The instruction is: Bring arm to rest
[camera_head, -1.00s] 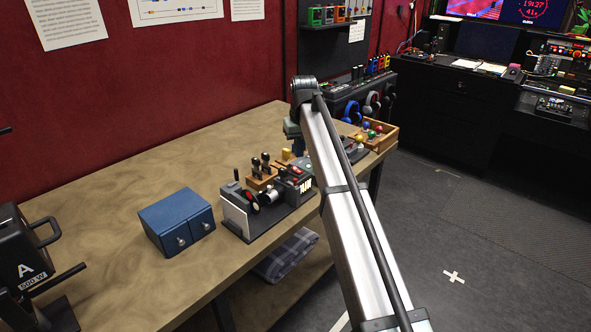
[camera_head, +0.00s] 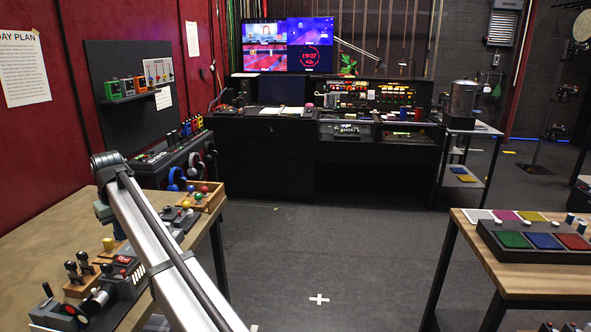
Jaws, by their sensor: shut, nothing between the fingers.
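My arm (camera_head: 163,252) rises from the bottom edge toward the left, up to a dark joint (camera_head: 108,163) that shows over the left wooden table (camera_head: 50,232). A grey-green part of my arm shows just below that joint. My gripper is not in view; it is hidden behind the arm or out of the picture. On the right table (camera_head: 560,281) a dark box carries green (camera_head: 513,240), blue (camera_head: 545,241) and red (camera_head: 574,242) square buttons.
Levers and switches (camera_head: 110,280) and a wooden tray of coloured knobs (camera_head: 204,199) stand on the left table, close to my arm. A dark console desk (camera_head: 262,160) stands at the back. Open grey floor (camera_head: 330,250) lies between the tables.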

